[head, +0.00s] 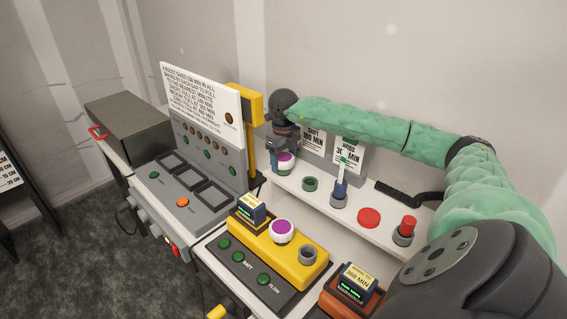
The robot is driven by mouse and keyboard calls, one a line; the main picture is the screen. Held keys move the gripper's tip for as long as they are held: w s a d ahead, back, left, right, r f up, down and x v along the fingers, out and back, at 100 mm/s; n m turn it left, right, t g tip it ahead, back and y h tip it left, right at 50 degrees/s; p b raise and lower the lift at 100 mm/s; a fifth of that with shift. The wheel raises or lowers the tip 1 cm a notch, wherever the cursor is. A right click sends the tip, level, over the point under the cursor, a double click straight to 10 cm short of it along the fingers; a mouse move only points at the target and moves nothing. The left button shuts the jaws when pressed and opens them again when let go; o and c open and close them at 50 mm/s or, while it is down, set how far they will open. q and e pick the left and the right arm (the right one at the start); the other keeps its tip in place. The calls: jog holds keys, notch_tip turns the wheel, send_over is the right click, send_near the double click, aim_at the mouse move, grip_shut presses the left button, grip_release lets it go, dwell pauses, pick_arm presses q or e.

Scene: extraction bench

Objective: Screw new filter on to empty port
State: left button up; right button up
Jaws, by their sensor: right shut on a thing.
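My right gripper (286,148) is at the left end of the white shelf, pointing down. A similar white filter with a purple top (281,231) sits on the yellow unit (258,240) on the bench. Beside it, to its right, is a grey open ring, an empty port (308,255). My left gripper is not in view.
The white shelf (267,181) also holds a green ring (310,184), a blue-and-white tool in a grey holder (339,195), a red disc (369,217) and a red cylinder (406,227). An orange unit with a display (354,284) stands at the front. A grey console (185,192) stands left.

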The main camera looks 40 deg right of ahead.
aim_at(283, 157)
jog(key=shift+r+p, duration=0.65)
jog(key=shift+r, duration=1.8)
jog(key=shift+f, duration=0.1)
